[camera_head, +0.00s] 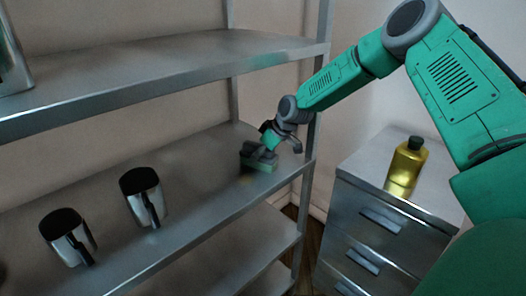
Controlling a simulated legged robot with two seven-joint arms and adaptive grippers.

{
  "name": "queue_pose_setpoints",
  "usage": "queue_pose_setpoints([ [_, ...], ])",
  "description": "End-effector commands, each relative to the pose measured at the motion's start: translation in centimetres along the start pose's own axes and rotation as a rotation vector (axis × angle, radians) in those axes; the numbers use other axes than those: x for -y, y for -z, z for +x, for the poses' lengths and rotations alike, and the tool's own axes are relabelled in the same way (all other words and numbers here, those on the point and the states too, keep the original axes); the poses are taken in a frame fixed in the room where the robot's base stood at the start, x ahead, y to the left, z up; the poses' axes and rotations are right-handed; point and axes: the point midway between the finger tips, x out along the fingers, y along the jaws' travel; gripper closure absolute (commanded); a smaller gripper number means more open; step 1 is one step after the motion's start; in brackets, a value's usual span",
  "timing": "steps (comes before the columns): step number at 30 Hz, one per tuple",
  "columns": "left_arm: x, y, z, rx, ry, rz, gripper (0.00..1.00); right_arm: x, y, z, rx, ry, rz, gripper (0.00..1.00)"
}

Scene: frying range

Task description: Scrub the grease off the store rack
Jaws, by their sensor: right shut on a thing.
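The metal store rack (200,226) fills the left and middle of the head view, with several shelves. My right gripper (264,153) is shut on a sponge or scrubbing block (260,164) with a green side. It holds the block at the shelf surface, just behind the stain; whether they touch is hard to tell. The gripper's fingers are small and partly hidden in this view. My left gripper is not in view.
Two metal jugs, one (144,196) nearer the middle and one (69,238) at the left, stand on the same shelf. The upper shelf (160,62) hangs above. A drawer cabinet (352,200) at right carries a yellow bottle (406,168).

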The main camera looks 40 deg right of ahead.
Motion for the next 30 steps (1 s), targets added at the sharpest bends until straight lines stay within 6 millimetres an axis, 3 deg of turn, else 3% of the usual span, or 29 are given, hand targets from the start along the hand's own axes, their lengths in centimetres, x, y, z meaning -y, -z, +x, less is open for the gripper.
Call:
queue_pose_setpoints([
  [30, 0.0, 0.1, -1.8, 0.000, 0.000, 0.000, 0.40, 6.2, 1.8, 0.6, 0.001, 0.001, -0.002, 0.97],
])
